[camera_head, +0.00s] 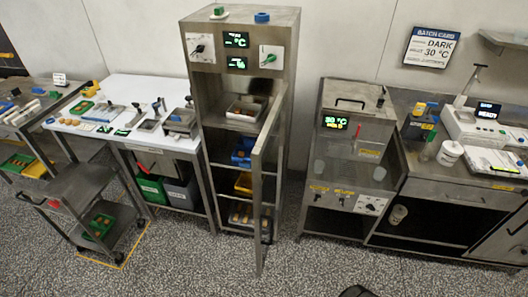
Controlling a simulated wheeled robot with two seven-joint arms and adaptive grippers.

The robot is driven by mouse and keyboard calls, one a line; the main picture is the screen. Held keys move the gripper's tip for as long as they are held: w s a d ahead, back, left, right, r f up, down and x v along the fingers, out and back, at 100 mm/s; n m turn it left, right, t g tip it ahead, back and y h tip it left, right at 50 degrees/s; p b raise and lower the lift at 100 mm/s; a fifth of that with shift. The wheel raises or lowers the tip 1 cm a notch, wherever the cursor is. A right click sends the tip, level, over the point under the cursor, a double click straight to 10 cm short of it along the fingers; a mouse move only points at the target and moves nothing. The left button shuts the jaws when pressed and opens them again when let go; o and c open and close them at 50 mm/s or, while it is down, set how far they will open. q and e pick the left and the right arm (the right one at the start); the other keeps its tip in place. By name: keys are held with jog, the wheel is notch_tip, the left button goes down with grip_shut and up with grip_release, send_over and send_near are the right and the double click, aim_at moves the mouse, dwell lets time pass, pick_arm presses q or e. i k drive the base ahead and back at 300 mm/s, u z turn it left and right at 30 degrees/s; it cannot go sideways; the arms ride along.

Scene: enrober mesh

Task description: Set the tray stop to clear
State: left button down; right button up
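No tray stop can be picked out for certain at this size. The steel machine (350,150) right of centre has a green display reading 30 °C, and a red lever (357,132) stands beside the display. Its lower front has a row of small knobs under yellow labels and a white panel (371,205) with a dark knob. The labels are too small to read. Neither of my grippers shows in the head view.
A tall steel cabinet (240,35) stands in the middle, its door (261,190) swung open toward me. A white worktable (140,88) and a two-shelf cart (75,195) stand at left. A steel counter (465,187) stands at right. The speckled floor (220,265) in front is clear.

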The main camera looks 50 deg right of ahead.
aim_at(244, 164)
jog(key=z, duration=0.9)
jog(key=i, duration=1)
jog(key=z, duration=1)
